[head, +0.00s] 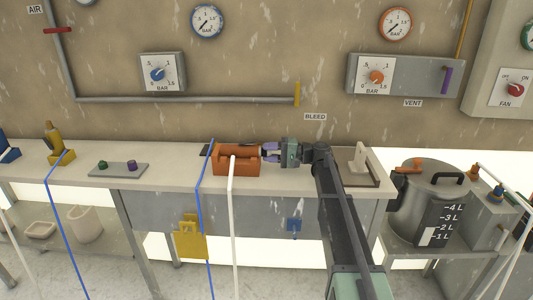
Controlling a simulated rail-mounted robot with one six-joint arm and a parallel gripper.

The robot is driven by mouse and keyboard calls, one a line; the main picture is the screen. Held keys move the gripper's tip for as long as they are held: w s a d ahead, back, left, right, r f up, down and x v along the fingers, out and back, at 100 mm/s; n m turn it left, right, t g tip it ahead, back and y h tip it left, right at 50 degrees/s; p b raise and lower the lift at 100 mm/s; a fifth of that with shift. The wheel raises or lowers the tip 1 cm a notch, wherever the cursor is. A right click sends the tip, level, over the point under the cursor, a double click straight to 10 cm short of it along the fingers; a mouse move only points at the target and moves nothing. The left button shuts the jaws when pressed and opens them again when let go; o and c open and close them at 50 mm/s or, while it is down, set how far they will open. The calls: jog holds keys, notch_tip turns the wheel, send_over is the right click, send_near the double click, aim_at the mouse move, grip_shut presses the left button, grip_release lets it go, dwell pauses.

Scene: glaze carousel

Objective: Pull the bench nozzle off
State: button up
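My gripper (270,152) reaches left over the bench top, level with the right end of an orange cradle-like block (223,164). Its purple-grey fingertips are at or very near that end; contact cannot be made out. A white hose (232,195) rises to the block's front and hangs over the bench edge. The nozzle is too small to make out for certain at the block, and the fingers may hide it. Whether anything sits between the fingers cannot be told. A grey plate (118,170) on the bench's left carries a small green piece (102,165) and a purple piece (132,165).
A blue hose (203,190) hangs just left of the block. A steel pot (428,205) stands further right. The bench between plate and block is mostly clear. A yellow holder (190,237) hangs at the front.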

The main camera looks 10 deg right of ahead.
grip_shut()
jog(key=shift+d, duration=0.1)
jog(key=shift+v, duration=2.95)
